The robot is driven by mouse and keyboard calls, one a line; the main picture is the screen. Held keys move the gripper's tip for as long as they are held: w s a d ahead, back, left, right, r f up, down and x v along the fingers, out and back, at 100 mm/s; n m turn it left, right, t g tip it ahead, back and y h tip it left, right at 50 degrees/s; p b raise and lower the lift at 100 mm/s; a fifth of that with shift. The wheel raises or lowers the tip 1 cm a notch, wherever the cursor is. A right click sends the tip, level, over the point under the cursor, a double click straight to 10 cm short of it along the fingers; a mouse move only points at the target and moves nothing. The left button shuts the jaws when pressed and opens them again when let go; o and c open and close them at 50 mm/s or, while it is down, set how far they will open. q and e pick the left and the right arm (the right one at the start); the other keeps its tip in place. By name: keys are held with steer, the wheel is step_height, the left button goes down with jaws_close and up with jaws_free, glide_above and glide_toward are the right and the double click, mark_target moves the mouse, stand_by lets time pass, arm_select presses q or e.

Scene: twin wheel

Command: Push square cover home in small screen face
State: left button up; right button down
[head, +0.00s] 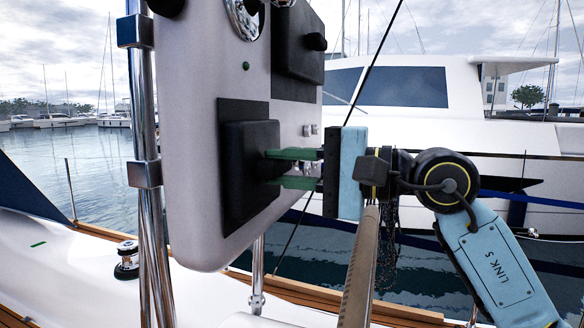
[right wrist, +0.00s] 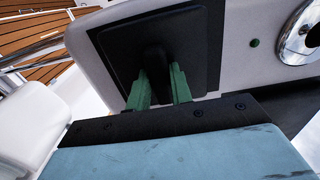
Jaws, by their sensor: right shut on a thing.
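The square cover (head: 246,185) is a thick black square with a knob on its outer side. It stands upright against the small screen face (head: 240,108), a dark square on the pale console. The cover hides most of that face, and a strip of it shows above. I cannot tell whether the cover is fully seated. My right gripper (head: 275,165) reaches in from the right, its green fingers shut on the cover's knob. In the right wrist view, the fingers (right wrist: 158,88) stand on either side of the knob, and the cover (right wrist: 190,55) lies behind them. My left gripper is not in view.
The pale console (head: 190,150) carries another black cover with a knob (head: 298,50) higher up and a chrome-rimmed round instrument (head: 245,15). A chrome rail (head: 150,210) stands at its left. A winch (head: 127,258) sits on the deck below. Several boats and water lie behind.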

steer(key=shift+a, duration=0.1)
steer(key=c, duration=1.2)
jaws_free()
steer(key=shift+o, duration=0.2)
steer(key=b+v, duration=0.3)
steer(key=v, duration=1)
steer(key=shift+d, duration=0.2)
